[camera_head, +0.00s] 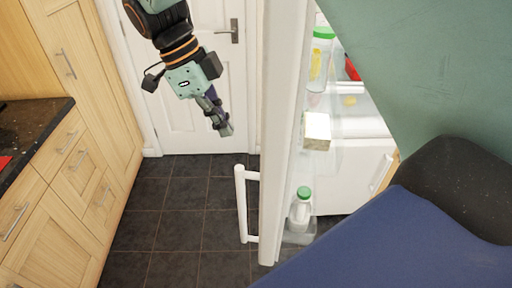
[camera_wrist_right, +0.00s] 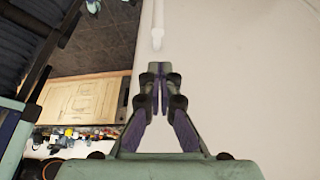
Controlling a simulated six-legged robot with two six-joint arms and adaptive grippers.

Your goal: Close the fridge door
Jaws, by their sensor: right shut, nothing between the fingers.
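The fridge door (camera_head: 283,140) stands open and shows almost edge-on in the head view. Its white bar handle (camera_head: 241,205) is on the left, outer side. Shelves on its inner side hold a milk bottle with a green cap (camera_head: 301,205) and a carton (camera_head: 317,130). My right gripper (camera_head: 224,128) is left of the door, above the handle's height in the picture, shut and empty. In the right wrist view the shut fingertips (camera_wrist_right: 159,70) point toward a white bar end (camera_wrist_right: 157,40) beside a broad white surface, likely the door. Contact cannot be told. My left gripper is not in view.
Wooden cabinets with a dark counter (camera_head: 42,117) line the left. A white room door (camera_head: 180,125) with a lever handle is at the back. The dark tiled floor (camera_head: 185,220) between cabinets and fridge door is clear. A fridge drawer (camera_head: 350,175) shows inside.

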